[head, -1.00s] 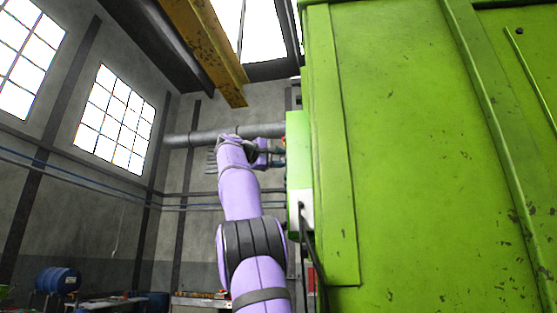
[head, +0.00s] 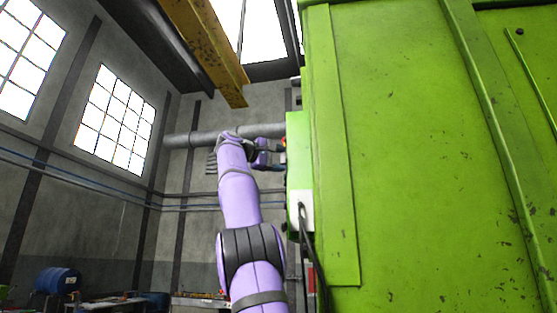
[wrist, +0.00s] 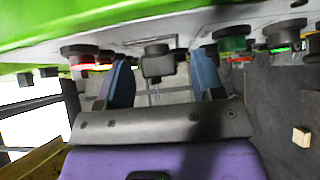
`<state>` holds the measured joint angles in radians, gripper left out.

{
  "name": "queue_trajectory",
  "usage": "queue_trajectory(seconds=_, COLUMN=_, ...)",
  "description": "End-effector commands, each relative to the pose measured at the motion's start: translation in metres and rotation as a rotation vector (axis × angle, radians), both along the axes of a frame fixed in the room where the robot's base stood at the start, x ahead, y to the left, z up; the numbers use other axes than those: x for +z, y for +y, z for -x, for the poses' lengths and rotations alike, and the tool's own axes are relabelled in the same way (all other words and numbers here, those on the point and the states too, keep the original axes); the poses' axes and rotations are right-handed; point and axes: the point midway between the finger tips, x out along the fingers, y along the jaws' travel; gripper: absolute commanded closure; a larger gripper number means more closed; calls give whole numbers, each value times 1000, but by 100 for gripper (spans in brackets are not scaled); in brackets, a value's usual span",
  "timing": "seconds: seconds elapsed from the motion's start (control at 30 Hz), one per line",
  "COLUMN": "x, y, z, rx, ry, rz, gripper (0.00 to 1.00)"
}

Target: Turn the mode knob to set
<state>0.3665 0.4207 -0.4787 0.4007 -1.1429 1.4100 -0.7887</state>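A dark, block-shaped knob (wrist: 157,64), which looks like the mode knob, sticks out of the control panel (wrist: 135,38) in the wrist view. Its labels and setting cannot be read. My gripper (wrist: 160,75) is open, with one blue finger to the left of the knob and one to the right. Gaps show between the knob and both fingers. In the head view my gripper (head: 277,153) is beside the left face of the green control box (head: 299,150); the knob is hidden there.
A round control with a red glow (wrist: 82,54) sits left of the knob. A green button (wrist: 231,41) is close to my right finger, with another lit button (wrist: 284,36) beyond it. The large green press (head: 420,150) fills the right side; the left side is open.

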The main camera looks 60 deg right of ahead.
Motion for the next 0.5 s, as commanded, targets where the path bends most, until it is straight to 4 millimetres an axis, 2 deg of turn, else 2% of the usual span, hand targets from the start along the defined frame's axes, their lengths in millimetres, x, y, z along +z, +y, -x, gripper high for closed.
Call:
queue_trajectory(seconds=0.27, x=1, y=5, z=-2, rx=1, ry=-1, rz=1, gripper=38)
queue_trajectory(seconds=0.5, x=0, y=35, z=-15, rx=5, ry=0, rz=1, gripper=38)
